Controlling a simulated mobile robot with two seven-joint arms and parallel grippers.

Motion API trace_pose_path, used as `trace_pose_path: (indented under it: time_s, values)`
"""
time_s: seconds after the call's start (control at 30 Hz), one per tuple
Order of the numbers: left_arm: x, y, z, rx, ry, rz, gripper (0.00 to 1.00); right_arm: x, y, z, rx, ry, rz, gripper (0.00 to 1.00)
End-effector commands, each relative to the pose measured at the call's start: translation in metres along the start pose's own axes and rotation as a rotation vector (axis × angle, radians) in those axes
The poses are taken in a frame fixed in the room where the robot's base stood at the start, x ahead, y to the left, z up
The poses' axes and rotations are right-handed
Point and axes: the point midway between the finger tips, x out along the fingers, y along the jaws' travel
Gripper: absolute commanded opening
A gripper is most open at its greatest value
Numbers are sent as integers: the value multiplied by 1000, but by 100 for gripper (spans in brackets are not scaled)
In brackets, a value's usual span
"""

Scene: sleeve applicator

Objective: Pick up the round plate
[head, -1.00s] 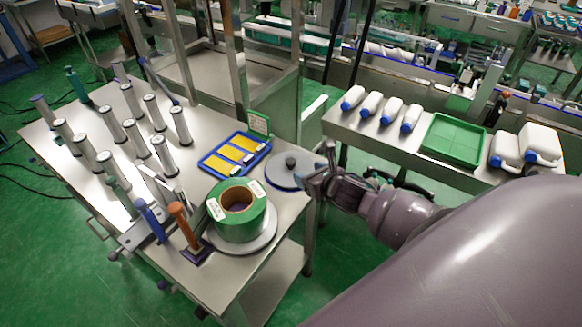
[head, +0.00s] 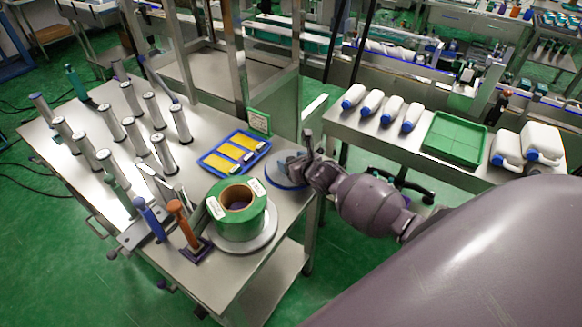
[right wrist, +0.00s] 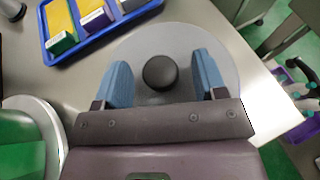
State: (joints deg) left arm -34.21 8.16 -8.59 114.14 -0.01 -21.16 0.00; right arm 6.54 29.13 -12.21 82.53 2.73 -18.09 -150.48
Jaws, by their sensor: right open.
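The round plate (right wrist: 150,40) is a grey disc with a dark knob (right wrist: 160,73) at its centre, lying on the metal table. In the head view the plate (head: 274,180) shows a blue rim and is partly hidden by my right gripper (head: 298,160). In the right wrist view my right gripper (right wrist: 160,82) is open. Its two blue fingers stand on either side of the knob, apart from it, over the plate. My left gripper is not in view.
A green roll (head: 238,222) sits on a second disc (head: 262,242) close to the plate. A blue tray (head: 207,164) with yellow blocks lies behind it. Several metal cylinders stand at the table's left. Another table with white bottles is at the right.

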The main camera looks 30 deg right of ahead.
Motion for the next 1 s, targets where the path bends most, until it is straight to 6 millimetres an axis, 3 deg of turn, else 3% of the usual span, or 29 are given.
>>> trace_pose_path:
  time_s: [0.23,0.6,0.87,1.0]
  values:
    - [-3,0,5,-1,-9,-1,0,1,0,0,0,-1,0,62]
    - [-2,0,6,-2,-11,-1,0,0,0,0,0,-1,0,6]
    - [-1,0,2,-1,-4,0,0,0,0,3,-1,-2,0,5]
    - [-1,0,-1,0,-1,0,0,-4,-1,14,-3,-5,1,5]
